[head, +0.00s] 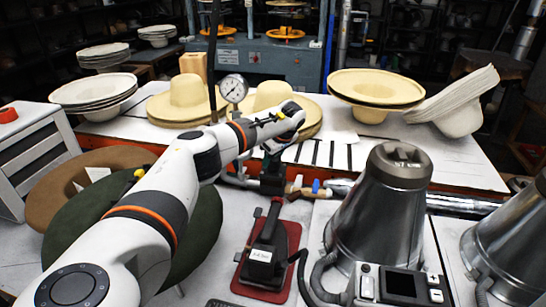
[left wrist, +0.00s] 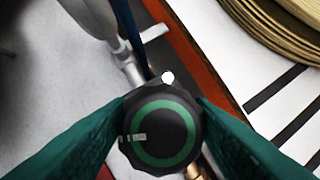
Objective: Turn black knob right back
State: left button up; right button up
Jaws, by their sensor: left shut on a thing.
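The black knob (left wrist: 160,148) fills the lower middle of the left wrist view. Its round face has a green ring and a short white mark, which points to the left of that picture. A small white spot sits at the knob's upper rim. My left gripper (left wrist: 160,118) is shut on the knob, with one green finger against each side. In the head view my left gripper (head: 272,178) reaches down at the front edge of the hat table, and I cannot make out the knob there. My right gripper is in neither view.
A steel hat form (head: 378,215) stands right of the gripper. An iron (head: 265,245) rests on a red pad in front. A pressure gauge (head: 233,88) and stacked cream hats (head: 185,100) are behind my left arm. Dark felt hats (head: 200,240) lie under it.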

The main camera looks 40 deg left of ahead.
pick_arm(q)
jog(key=shift+n+g+b, duration=0.5)
jog(key=shift+n, duration=0.7)
jog(key=shift+n+g+b, duration=0.4)
jog(key=shift+n+b, duration=0.25)
jog(key=shift+n, duration=0.35)
jog(key=shift+r, duration=0.1)
jog(key=o, duration=1)
jog(key=shift+c, duration=0.2)
jog(key=b+v, duration=0.1)
jog(key=v, duration=1.1)
jog(key=shift+a, duration=0.1)
